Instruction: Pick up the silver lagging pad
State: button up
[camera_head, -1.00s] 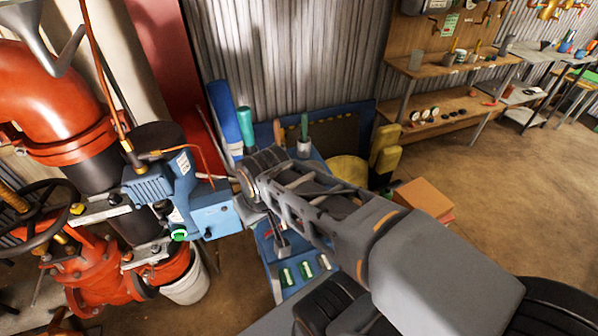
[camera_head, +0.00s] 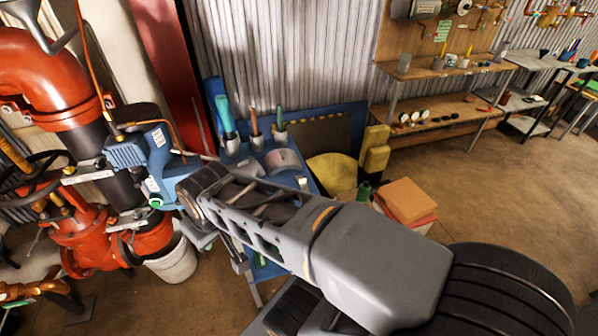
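A silver-grey rounded piece (camera_head: 283,160) lies on the blue bench (camera_head: 262,150) behind my arm. It looks like the lagging pad, but I cannot be sure, as my arm covers its lower side. My arm crosses the head view from lower right to the middle left, in front of the bench. A small part of my gripper (camera_head: 240,263) shows below the arm's far end, over the lower part of the bench. Its fingers are mostly hidden, and I cannot tell whether they are open or hold anything.
Red pipework (camera_head: 75,235) with a blue box (camera_head: 150,165) stands close left of my arm. A white bucket (camera_head: 172,260) is below it. Green-handled tools (camera_head: 226,120) stand on the bench. An orange box (camera_head: 405,200) stands right of it. The floor at right is clear.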

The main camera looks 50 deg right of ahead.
aim_at(277, 161)
jog(key=k, duration=0.5)
jog(key=z, duration=1.05)
jog(key=i, duration=0.5)
jog(key=u, duration=2.95)
jog(key=k, duration=0.95)
jog(key=z, duration=1.9)
jog(key=i, duration=0.5)
jog(key=u, duration=0.05)
